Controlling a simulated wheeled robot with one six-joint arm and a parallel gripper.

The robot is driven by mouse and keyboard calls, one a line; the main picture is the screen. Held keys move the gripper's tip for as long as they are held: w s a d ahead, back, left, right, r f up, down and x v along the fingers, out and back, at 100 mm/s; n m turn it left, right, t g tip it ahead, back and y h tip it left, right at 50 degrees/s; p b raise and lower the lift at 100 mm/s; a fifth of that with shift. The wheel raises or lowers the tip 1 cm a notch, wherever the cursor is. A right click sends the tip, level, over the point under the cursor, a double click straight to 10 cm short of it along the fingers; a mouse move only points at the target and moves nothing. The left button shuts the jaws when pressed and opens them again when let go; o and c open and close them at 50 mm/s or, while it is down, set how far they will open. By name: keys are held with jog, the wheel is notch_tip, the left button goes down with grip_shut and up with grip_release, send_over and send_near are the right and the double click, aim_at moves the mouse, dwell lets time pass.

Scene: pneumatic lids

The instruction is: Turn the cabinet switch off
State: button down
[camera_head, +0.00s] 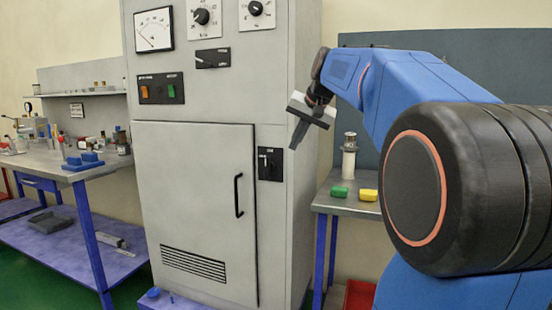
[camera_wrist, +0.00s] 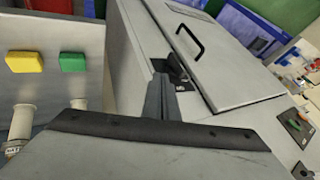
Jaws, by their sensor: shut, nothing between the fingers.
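The tall grey cabinet (camera_head: 185,215) stands in the middle of the head view. Its black switch (camera_head: 270,163) is on the front, right of the door handle, with a small dark knob whose setting is too small to tell. In the wrist view the switch (camera_wrist: 177,68) shows just beyond my fingertips, partly hidden by them. My gripper (camera_head: 295,146) is shut and empty, pointing down, above and to the right of the switch in the head view. In the wrist view my gripper (camera_wrist: 159,78) has its fingers together; I cannot tell whether they touch the switch.
The cabinet door has a black handle (camera_head: 238,195) and appears closed. Dials, a meter and an orange-and-green button panel (camera_head: 161,88) sit above.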

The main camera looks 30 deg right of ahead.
jog(key=d, duration=0.2)
send_near(272, 167)
jog(key=d+f, duration=0.2)
jog(key=f, duration=0.1)
jog(key=shift+s+d+f, duration=0.1)
jog(key=shift+s+d, duration=0.05)
jog(key=shift+s, duration=0.25)
jog(key=shift+w+a+f, duration=0.15)
jog(key=shift+w+a, duration=0.25)
jog(key=shift+w, duration=0.2)
jog(key=shift+w+a+f, duration=0.15)
jog(key=shift+w+a, duration=0.25)
jog(key=shift+w, duration=0.2)
jog(key=shift+w+a, duration=0.4)
jog(key=shift+w, duration=0.2)
